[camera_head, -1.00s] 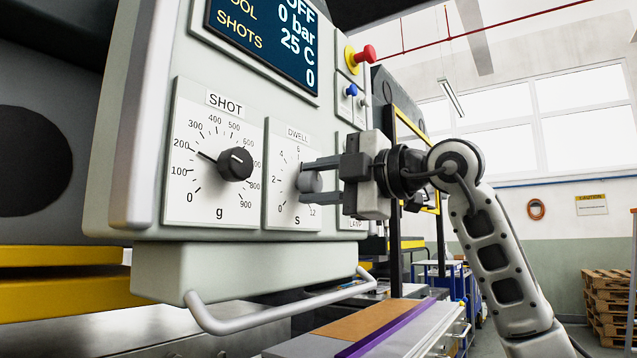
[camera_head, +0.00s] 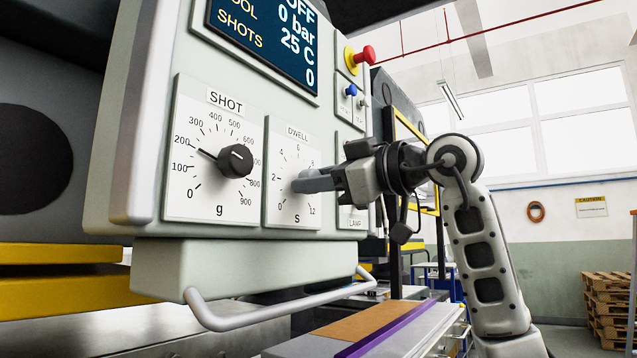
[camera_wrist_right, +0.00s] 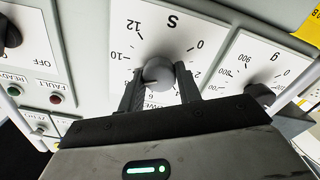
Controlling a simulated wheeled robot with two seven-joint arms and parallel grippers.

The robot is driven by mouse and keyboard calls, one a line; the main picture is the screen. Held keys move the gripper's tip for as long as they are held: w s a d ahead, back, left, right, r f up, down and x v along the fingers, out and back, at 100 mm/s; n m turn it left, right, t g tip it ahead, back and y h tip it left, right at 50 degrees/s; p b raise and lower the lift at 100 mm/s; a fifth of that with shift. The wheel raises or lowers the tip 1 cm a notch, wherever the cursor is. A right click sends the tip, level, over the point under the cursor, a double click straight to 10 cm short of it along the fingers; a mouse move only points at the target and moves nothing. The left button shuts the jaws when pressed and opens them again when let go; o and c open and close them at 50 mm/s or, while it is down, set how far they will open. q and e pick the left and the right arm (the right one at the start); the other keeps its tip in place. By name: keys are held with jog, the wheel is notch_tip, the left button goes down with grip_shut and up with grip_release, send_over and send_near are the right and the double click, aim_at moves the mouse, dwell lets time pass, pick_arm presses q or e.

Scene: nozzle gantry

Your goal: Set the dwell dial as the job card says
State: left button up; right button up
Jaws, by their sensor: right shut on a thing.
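The dwell dial (camera_wrist_right: 158,76) is a grey round knob on a white scale plate (camera_head: 282,215) marked DWELL, with numbers up to 12 and an "s". My right gripper (camera_head: 305,183) is shut on this knob, one finger on each side in the right wrist view (camera_wrist_right: 160,92). In the head view the fingers cover most of the knob, and its pointer cannot be read. No job card shows legibly. My left gripper is not in view.
The black SHOT dial (camera_head: 236,160) sits left of the dwell dial, its pointer near 200. A screen (camera_head: 265,40) is above. A red button (camera_head: 364,55) and a blue knob (camera_head: 351,90) are upper right. A grey bar handle (camera_head: 280,308) juts out below.

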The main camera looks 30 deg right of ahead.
jog(key=m+b, duration=0.5)
dwell(0.7)
jog(key=o, duration=1)
jog(key=shift+m, duration=0.3)
